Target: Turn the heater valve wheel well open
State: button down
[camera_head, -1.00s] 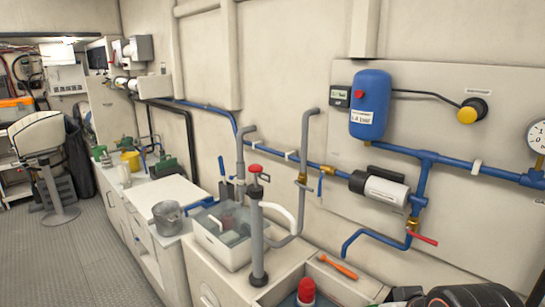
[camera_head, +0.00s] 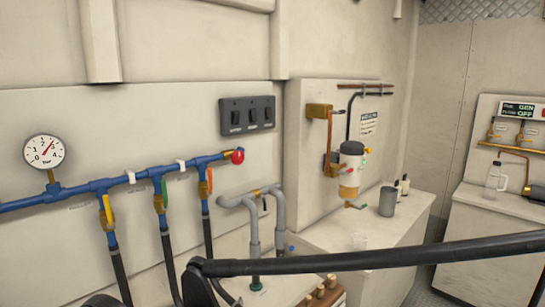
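No handwheel that I can name for sure as the heater valve wheel shows. A white and tan cylindrical unit (camera_head: 350,170) with copper pipes hangs on the far wall panel, right of centre. A red round cap or knob (camera_head: 238,156) sits at the right end of the blue pipe manifold (camera_head: 130,180). My gripper is not in view.
A long black bar (camera_head: 380,260) crosses the lower right foreground. A pressure gauge (camera_head: 44,151) and switch panel (camera_head: 247,115) are on the wall. A grey cup (camera_head: 388,201) stands on the counter (camera_head: 345,232). Grey pipes (camera_head: 280,220) rise before it.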

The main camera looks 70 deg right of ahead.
aim_at(237, 158)
jog(key=k+z, duration=0.1)
jog(key=z, duration=1.85)
jog(key=i+j+z, duration=0.1)
